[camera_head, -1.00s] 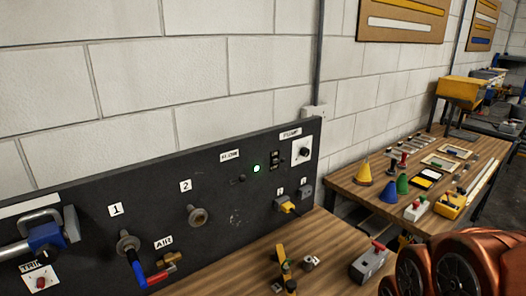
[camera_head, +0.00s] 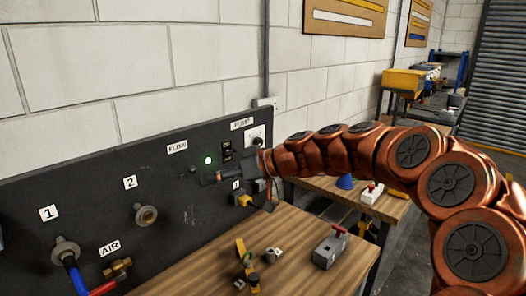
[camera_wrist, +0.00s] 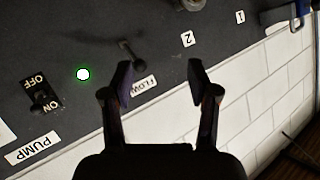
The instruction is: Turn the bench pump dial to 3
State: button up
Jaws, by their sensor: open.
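The pump dial, a dark knob on a white plate (camera_head: 257,132), is on the black panel below the PUMP label (camera_head: 242,123) in the head view. My arm partly covers it, and I cannot read its setting. In the upside-down wrist view only a corner of a white plate (camera_wrist: 5,134) shows at the left edge, near the PUMP label (camera_wrist: 32,146); the knob is out of view. My gripper (camera_wrist: 160,77) is open and empty, its fingers in front of the panel by the FLOW label (camera_wrist: 141,88). It also shows in the head view (camera_head: 205,178).
An ON/OFF switch (camera_wrist: 42,98), a lit green lamp (camera_wrist: 83,74) and a small dark lever (camera_wrist: 129,52) are on the panel near my fingers. Pipe fittings stick out at left (camera_head: 145,215). A grey box with a red lever (camera_head: 330,248) stands on the wooden bench (camera_head: 205,268).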

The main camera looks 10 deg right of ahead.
jog(key=w+d+t+b, duration=0.2)
jog(key=w+d+t, duration=0.3)
jog(key=w+d, duration=0.65)
jog(key=m+t+h, duration=0.2)
jog(key=t, duration=0.2)
send_near(260, 143)
jog(key=x, duration=0.2)
jog(key=shift+p+x, duration=1.45)
jog(key=shift+x, duration=1.9)
jog(key=shift+w, duration=0.1)
grip_shut()
